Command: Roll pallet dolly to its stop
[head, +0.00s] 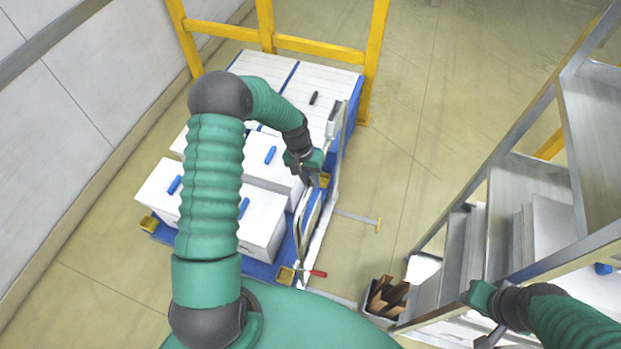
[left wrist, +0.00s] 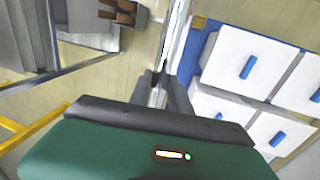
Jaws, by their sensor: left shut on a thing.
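The pallet dolly (head: 262,270) is a low blue platform with yellow corner pieces. It carries several white boxes with blue handles; its blue edge also shows in the left wrist view (left wrist: 208,45). My left gripper (head: 316,178) is at the dolly's right side, shut on a silver bar there. In the left wrist view the fingers (left wrist: 166,82) close around this narrow bar, and the exact grip is partly hidden. The yellow frame (head: 318,47) stands at the far end, close to the load; contact cannot be told. My right gripper (head: 488,338) is by the rack, its jaws unclear.
A grey metal rack (head: 520,180) with shelves fills the right side. A bin with brown pieces (head: 385,298) stands near its foot. A wall (head: 85,95) runs along the left. Floor between dolly and rack is mostly clear.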

